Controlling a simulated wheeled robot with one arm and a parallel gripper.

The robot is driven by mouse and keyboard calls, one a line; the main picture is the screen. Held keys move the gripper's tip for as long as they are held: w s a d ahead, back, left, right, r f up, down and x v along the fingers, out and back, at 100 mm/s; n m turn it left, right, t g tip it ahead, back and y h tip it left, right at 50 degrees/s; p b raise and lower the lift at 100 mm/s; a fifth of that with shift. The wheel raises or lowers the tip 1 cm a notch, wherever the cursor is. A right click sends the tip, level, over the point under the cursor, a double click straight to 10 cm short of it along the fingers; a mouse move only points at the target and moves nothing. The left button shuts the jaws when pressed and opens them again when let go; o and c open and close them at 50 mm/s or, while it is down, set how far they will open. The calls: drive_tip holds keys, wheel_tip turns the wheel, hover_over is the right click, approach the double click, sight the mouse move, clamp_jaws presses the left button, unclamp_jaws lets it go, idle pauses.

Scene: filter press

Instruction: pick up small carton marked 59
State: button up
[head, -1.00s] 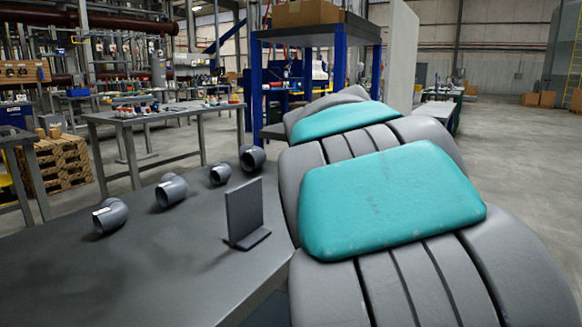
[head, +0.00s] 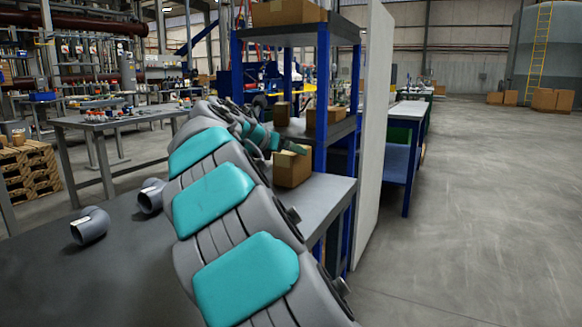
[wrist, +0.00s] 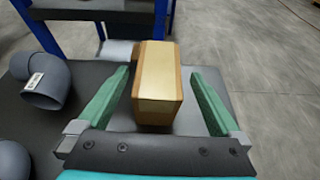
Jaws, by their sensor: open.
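A small brown carton (head: 292,168) stands on the grey table near its far right corner. I cannot read a number on it. In the wrist view the carton (wrist: 157,85) appears between my gripper's two green fingers, its taped top facing the camera. My gripper (wrist: 160,74) is open and touches nothing that I can see, with a gap on each side of the carton. The left gap looks narrower at the tip. In the head view my gripper (head: 277,145) is at the carton's upper left, and my arm hides part of the table.
Grey pipe elbows (head: 90,226) lie on the table at left; one (wrist: 47,82) is left of my gripper. Behind stands a blue-framed shelf (head: 321,95) holding more cartons (head: 326,117), with a pale upright panel (head: 374,130) beside it. The floor at right is clear.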

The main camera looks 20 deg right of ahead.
drive_tip(key=x, duration=0.5)
drive_tip(key=shift+a+f, duration=0.15)
drive_tip(key=shift+f, duration=0.1)
drive_tip(key=shift+r, duration=0.1)
clamp_jaws()
idle(0.4)
